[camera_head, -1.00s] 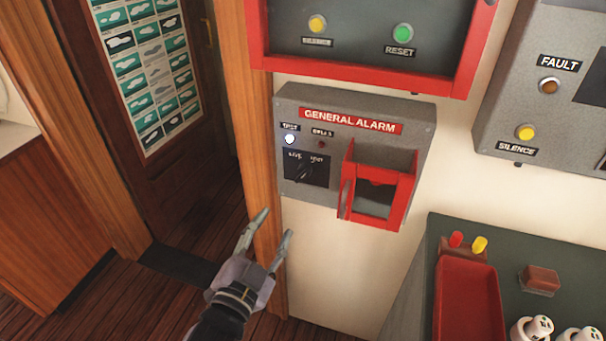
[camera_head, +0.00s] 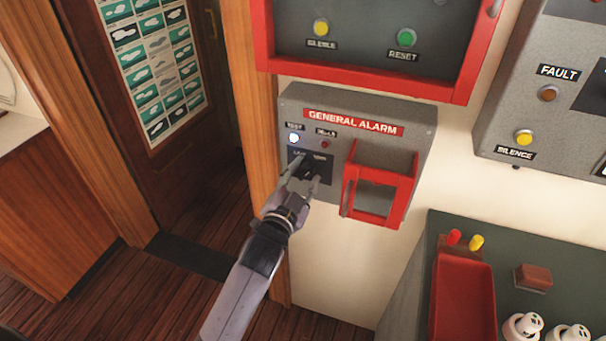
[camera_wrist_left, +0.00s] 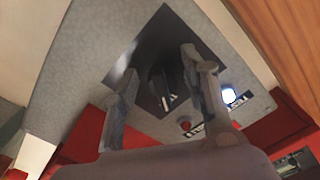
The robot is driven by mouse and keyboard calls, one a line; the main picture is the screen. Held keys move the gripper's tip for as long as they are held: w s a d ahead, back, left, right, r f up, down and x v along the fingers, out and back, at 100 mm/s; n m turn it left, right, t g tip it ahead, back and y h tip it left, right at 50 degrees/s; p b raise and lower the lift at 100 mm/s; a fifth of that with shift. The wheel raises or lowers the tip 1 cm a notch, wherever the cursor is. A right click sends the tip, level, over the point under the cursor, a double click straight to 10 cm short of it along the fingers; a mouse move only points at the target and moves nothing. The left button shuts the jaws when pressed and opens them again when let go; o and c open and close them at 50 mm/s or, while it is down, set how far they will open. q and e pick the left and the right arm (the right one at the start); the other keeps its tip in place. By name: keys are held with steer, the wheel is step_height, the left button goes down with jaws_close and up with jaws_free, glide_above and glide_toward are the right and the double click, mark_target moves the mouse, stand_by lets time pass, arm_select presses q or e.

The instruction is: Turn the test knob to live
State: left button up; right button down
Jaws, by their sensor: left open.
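The test knob (camera_wrist_left: 165,88) is dark with a pale mark and sits on a black square plate (camera_wrist_left: 140,85) of the grey GENERAL ALARM box (camera_head: 422,125). In the head view my gripper largely covers the knob. My left gripper (camera_head: 304,170) is open at the plate, and in the wrist view its fingers (camera_wrist_left: 160,68) stand on either side of the knob with gaps visible. Contact cannot be told. A lit white TEST lamp (camera_head: 294,138) is above the plate. The knob's exact setting is hard to read. My right gripper is not in view.
A red-framed cover (camera_head: 408,190) is right of the plate. A red-edged panel (camera_head: 365,83) with SILENCE and RESET buttons is above. A grey FAULT panel (camera_head: 500,105) is at right. A green-topped console (camera_head: 500,235) with a red tray (camera_head: 464,300) is lower right.

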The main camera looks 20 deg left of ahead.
arm_select(q)
steer(key=shift+c, duration=0.3)
jaws_close()
stand_by(0.5)
steer(key=n+p, duration=0.1)
steer(key=n, duration=0.3)
steer(key=shift+d+p, duration=0.15)
steer(key=shift+p, duration=0.15)
steer(key=n+p, duration=0.1)
steer(key=n, duration=0.2)
steer(key=shift+d+n, duration=0.15)
steer(key=shift+n, duration=0.15)
steer(key=n+p, duration=0.1)
steer(key=n, duration=0.2)
steer(key=shift+d+n+p, duration=0.1)
steer(key=shift+n+p, duration=0.2)
steer(key=shift+p, duration=0.05)
steer(key=shift+d+n+p, duration=0.1)
steer(key=shift+n+p, duration=0.35)
steer(key=shift+n, duration=0.95)
